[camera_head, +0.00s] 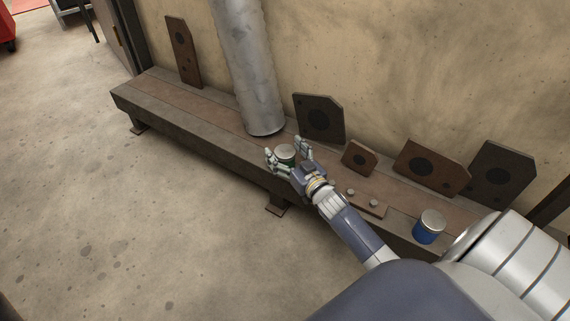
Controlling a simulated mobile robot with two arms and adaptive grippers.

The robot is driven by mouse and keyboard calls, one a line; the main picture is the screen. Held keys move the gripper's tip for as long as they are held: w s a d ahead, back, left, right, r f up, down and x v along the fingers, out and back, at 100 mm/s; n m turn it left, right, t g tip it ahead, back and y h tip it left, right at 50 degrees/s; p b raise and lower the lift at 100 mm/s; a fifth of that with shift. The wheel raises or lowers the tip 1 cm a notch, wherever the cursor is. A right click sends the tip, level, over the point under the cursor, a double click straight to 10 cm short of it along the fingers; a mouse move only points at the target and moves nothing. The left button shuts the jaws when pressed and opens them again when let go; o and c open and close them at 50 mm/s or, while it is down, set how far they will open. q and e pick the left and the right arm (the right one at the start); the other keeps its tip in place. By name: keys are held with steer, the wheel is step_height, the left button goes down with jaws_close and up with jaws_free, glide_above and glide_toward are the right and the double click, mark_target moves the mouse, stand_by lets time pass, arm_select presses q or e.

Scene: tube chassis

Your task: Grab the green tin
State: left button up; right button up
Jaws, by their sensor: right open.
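The green tin (285,153) stands upright on the long low bench, with a pale metal lid and a strip of green side showing. My right gripper (285,149) is open, with one finger on each side of the tin. I cannot tell whether the fingers touch it. The gripper's palm hides part of the tin's near side. My left gripper is not in view.
The bench (185,101) runs along the wall. A grey metal pipe (248,65) leans behind the tin. Rusty plates with holes (330,106) lean on the wall. A blue tin (429,228) stands to the right, past a small flat plate (366,206). The floor (130,220) in front is clear.

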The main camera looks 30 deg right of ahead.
steer(key=shift+w, duration=0.1)
steer(key=c, duration=1.3)
steer(key=shift+r, duration=0.15)
